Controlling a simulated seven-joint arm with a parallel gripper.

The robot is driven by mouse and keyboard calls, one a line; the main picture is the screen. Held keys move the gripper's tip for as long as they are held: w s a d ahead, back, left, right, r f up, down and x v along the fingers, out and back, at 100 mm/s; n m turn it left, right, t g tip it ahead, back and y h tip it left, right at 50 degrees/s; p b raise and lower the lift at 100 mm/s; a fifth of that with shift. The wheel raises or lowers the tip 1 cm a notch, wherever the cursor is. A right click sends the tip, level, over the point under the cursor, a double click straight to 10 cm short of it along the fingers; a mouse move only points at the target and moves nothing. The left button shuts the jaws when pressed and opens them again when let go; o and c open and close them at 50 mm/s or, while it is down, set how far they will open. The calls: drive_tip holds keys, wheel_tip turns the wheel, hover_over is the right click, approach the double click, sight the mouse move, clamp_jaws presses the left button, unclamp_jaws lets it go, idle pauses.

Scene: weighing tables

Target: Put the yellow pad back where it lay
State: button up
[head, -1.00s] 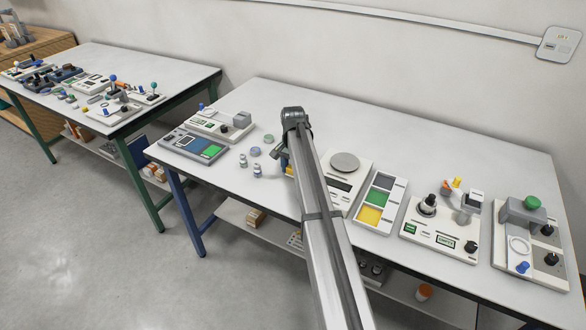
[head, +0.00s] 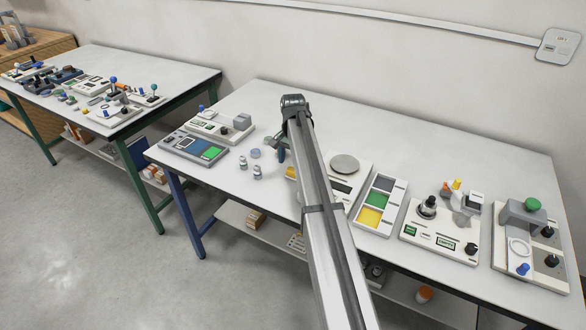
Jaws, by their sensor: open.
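A small yellow piece (head: 291,173) shows on the table at the left edge of my arm; most of it is hidden behind the arm, so I cannot tell its full shape. A white tray (head: 391,222) right of the scale has a grey-blue, a green and a yellow area (head: 370,216), the yellow one nearest the front edge. I cannot tell whether that yellow is a pad or the tray's own colour. My gripper (head: 281,154) is open, left of the arm and just behind the small yellow piece. Its fingertips are mostly hidden.
A scale with a round grey pan (head: 345,164) stands right of my arm. Devices with knobs (head: 438,230) fill the right. The table's back is clear.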

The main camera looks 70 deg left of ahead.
wheel_tip(320, 180, up, 7)
drive_tip(key=shift+r, duration=0.2)
idle(0.4)
